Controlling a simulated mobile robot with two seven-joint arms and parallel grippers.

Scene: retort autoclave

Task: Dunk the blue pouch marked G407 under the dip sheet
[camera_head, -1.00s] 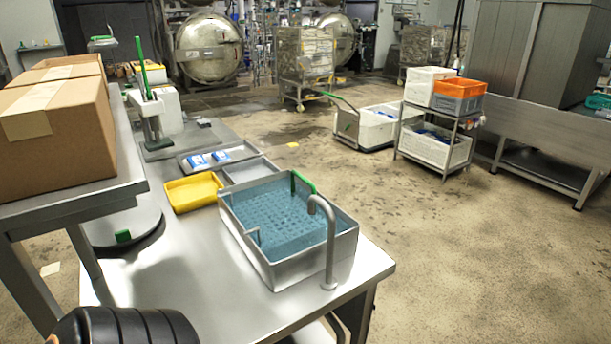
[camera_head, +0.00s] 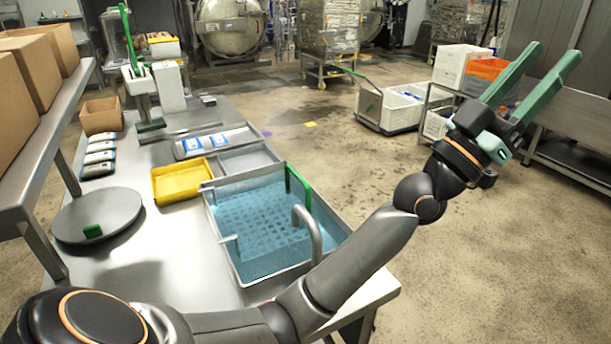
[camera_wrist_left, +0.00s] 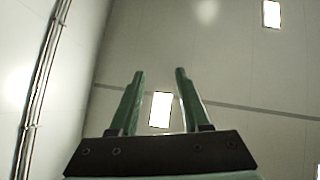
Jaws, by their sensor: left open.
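Two blue-and-white pouches lie on a grey tray (camera_head: 243,140) behind the basin in the head view: a left pouch (camera_head: 192,144) and a right pouch (camera_head: 218,140). Their marks are too small to read. The steel basin (camera_head: 241,271) holds blue water with a perforated sheet (camera_head: 262,215) in it, and a green handle (camera_head: 297,190) stands at its right side. My left gripper (camera_head: 551,65) is open and empty, raised over the floor to the right, well away from the pouches. In the left wrist view its fingers (camera_wrist_left: 158,88) point at bare wall and ceiling. My right gripper is not in view.
A yellow tray (camera_head: 181,181) and an empty grey tray (camera_head: 247,160) lie beside the basin. A curved tap (camera_head: 312,228) rises at the basin's front right. A round plate (camera_head: 98,215) and a shelf with boxes (camera_head: 40,70) stand left.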

